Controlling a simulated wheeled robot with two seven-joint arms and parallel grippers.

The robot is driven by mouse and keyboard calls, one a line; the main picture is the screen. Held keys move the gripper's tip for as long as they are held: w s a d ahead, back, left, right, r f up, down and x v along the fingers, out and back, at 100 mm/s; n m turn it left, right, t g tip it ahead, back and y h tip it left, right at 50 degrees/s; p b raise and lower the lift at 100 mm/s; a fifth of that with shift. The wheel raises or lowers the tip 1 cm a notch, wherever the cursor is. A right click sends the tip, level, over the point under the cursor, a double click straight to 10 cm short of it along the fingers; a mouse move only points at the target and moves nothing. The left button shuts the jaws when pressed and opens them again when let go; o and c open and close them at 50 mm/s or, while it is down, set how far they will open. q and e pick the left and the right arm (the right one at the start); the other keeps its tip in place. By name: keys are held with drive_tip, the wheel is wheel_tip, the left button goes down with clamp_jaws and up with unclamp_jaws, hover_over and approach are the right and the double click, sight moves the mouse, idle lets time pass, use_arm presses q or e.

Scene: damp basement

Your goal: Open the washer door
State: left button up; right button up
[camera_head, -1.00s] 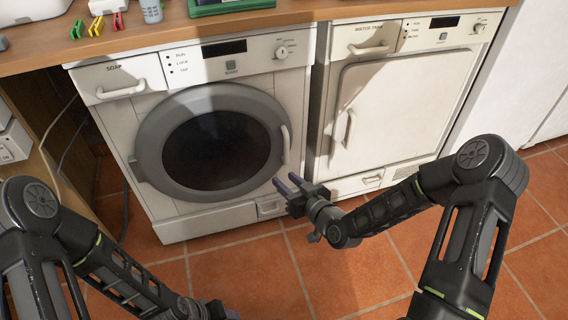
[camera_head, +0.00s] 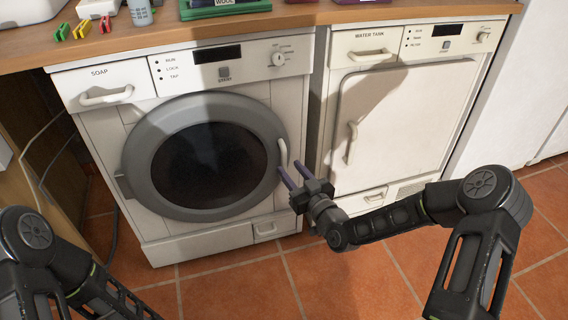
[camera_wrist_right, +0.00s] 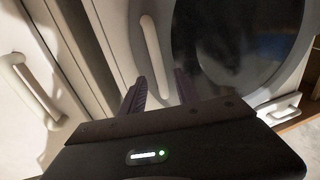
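The washer (camera_head: 183,228) is the white front-loading machine at left. Its round door (camera_head: 140,150) has a grey ring and dark glass, and it is shut. The pale door handle (camera_head: 283,154) is on the door's right edge; in the right wrist view it stands just beyond the fingers (camera_wrist_right: 153,48). My right gripper (camera_head: 290,170) is open and empty, its two fingers pointing at the lower end of the handle. My left gripper is out of view.
A second machine (camera_head: 405,120) with a water tank label and its own handle (camera_head: 352,143) stands to the right. A wooden countertop (camera_head: 300,15) above holds clips (camera_head: 82,30), a bottle and boxes. Tiled floor (camera_head: 240,290) in front is clear.

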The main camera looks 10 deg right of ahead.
sight(286, 163)
drive_tip(key=shift+b+x, duration=0.55)
drive_tip(key=shift+x, duration=1.85)
drive_tip(key=shift+c, duration=0.4)
clamp_jaws()
